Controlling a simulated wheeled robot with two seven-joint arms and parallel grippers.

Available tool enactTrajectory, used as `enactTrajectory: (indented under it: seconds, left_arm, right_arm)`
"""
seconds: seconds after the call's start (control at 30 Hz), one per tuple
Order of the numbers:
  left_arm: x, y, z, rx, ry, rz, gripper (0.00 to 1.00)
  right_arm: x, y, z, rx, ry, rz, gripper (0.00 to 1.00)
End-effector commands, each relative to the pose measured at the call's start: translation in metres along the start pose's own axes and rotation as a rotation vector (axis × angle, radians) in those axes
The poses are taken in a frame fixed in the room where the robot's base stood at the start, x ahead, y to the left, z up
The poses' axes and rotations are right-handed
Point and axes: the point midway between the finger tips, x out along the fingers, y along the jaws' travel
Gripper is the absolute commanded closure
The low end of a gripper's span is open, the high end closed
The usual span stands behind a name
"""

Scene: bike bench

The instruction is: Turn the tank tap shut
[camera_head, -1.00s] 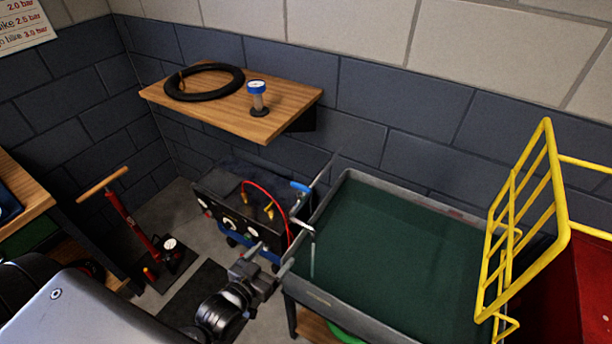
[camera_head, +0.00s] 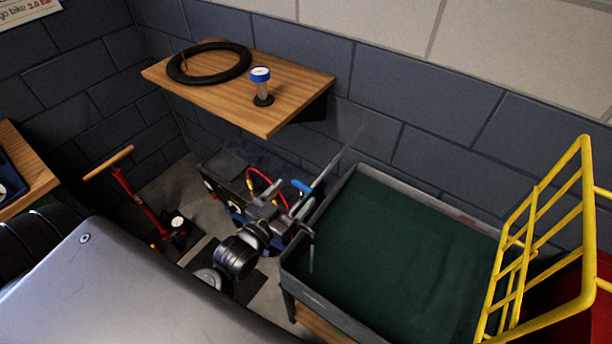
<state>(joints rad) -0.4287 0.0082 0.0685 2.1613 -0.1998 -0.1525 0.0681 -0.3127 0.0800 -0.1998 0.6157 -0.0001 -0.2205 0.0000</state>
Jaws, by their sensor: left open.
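The tank (camera_head: 296,262) is a grey-rimmed tub of dark green water at the lower centre right. At its left rim stands a thin metal pipe with a small spout (camera_head: 308,236) and a blue lever handle (camera_head: 302,186), which I take to be the tap. My left gripper (camera_head: 290,194) is open, with its fingers close beside the blue handle. Whether they touch it I cannot tell. The gripper hides part of the pipe below the handle. My right gripper is not in view.
A compressor-like unit (camera_head: 224,166) with a red hose stands behind my left gripper. A wooden shelf (camera_head: 205,93) with a black tyre (camera_head: 208,62) and blue-topped gauge (camera_head: 261,85) is above. A red pump (camera_head: 134,196) stands left. A yellow rack (camera_head: 535,240) rises at the right.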

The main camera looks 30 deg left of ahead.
Motion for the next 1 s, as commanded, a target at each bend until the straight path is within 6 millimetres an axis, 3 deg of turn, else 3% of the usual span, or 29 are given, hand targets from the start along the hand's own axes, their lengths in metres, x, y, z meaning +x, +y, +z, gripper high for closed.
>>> enactTrajectory:
  seconds: [0.1, 0.33, 0.77, 1.0]
  left_arm:
    - [0.024, 0.0, -0.004, 0.0, 0.001, 0.0, 0.22]
    - [0.055, 0.0, -0.002, 0.0, 0.0, 0.0, 0.22]
    - [0.065, 0.0, 0.0, 0.001, 0.0, 0.0, 0.22]
    - [0.065, 0.0, 0.0, 0.001, 0.0, 0.0, 0.52]
  right_arm:
    - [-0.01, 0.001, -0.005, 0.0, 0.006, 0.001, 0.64]
    - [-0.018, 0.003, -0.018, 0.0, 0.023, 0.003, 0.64]
    - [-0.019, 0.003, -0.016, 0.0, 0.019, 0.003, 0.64]
    - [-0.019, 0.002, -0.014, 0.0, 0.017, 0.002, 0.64]
